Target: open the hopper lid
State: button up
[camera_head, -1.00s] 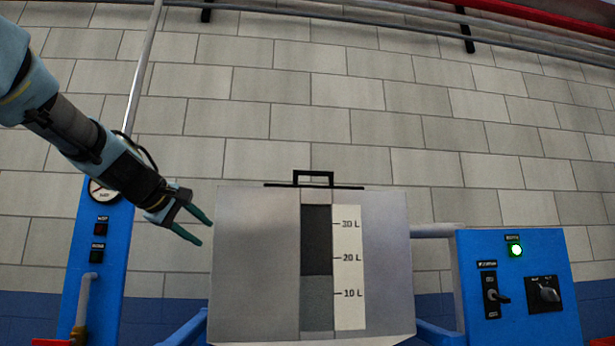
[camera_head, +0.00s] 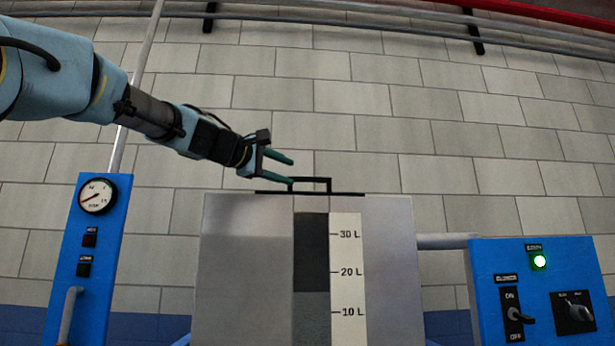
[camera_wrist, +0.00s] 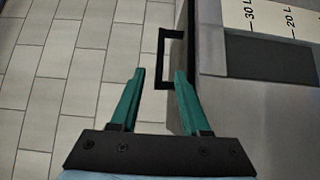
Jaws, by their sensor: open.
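The hopper (camera_head: 245,270) is a grey metal box with a dark level window and a litre scale on its front. Its lid (camera_head: 350,194) shows as a thin dark edge along the top and looks shut. A black bracket-shaped handle (camera_head: 329,184) stands on it; the handle also shows in the wrist view (camera_wrist: 161,58). My gripper (camera_head: 291,171) is open and empty at the left end of the handle, its green fingers pointing right. In the wrist view my gripper (camera_wrist: 158,72) has the handle ahead, between the finger lines, near the right fingertip. Contact cannot be told.
A blue panel with a gauge (camera_head: 97,196) stands left of the hopper. A blue control box (camera_head: 540,290) with a lit green lamp, a switch and a knob stands right. Pipes (camera_head: 380,20) run along the tiled wall. The space above the hopper is free.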

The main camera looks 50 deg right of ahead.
aim_at(307, 179)
jog(key=d+p, duration=0.3)
jog(key=d, duration=0.4)
jog(key=shift+w+r, duration=0.1)
jog(key=shift+d, duration=0.5)
grip_shut()
dwell(0.8)
